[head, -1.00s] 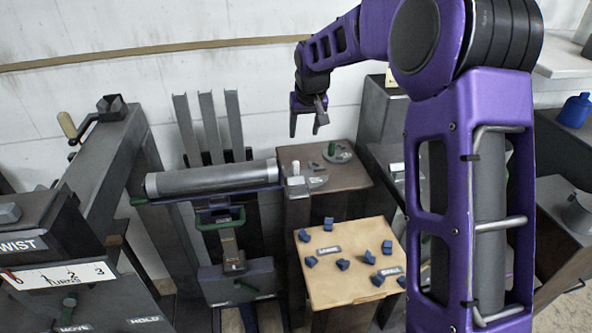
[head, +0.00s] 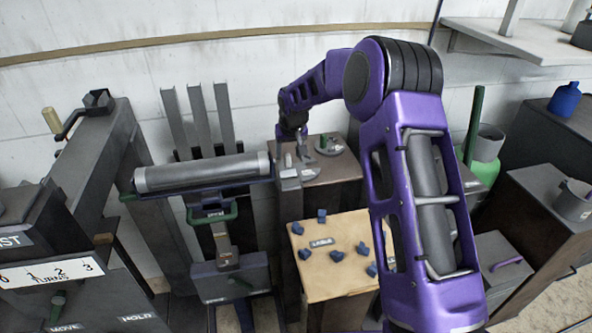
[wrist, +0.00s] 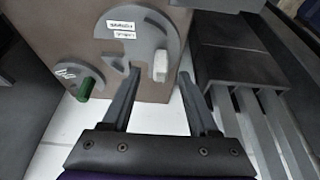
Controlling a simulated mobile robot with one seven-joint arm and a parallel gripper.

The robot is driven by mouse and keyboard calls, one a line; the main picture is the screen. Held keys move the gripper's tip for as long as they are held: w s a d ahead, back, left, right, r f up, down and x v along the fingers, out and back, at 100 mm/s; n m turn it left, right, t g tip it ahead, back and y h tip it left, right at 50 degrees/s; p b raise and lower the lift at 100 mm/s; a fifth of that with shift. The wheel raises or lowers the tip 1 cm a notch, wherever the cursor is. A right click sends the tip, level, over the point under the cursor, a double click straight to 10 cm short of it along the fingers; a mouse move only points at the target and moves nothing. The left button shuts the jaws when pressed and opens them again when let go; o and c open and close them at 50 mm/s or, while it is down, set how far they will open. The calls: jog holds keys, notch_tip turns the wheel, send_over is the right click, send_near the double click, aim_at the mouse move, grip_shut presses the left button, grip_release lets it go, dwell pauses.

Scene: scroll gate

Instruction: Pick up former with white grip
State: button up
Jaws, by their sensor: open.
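The former with the white grip is a flat grey curved plate (wrist: 135,35) on the brown stand. Its upright white grip (wrist: 160,66) shows in the wrist view between the tips of my open gripper (wrist: 159,74), a little beyond them. The fingers are apart from the grip on both sides, and nothing is held. In the head view the white grip (head: 289,160) stands at the left of the stand top, just below my gripper (head: 292,150), and the fingers partly hide the plate.
A second grey former with a green grip (wrist: 84,90) lies beside it. A long grey roller (head: 202,172) is mounted left of the stand. A tan table (head: 322,270) with several blue pieces is in front. Upright grey bars (head: 200,120) stand behind the roller.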

jog(key=shift+x, duration=1.4)
grip_shut()
jog(key=shift+w+r, duration=0.1)
jog(key=shift+r, duration=0.05)
dwell(0.3)
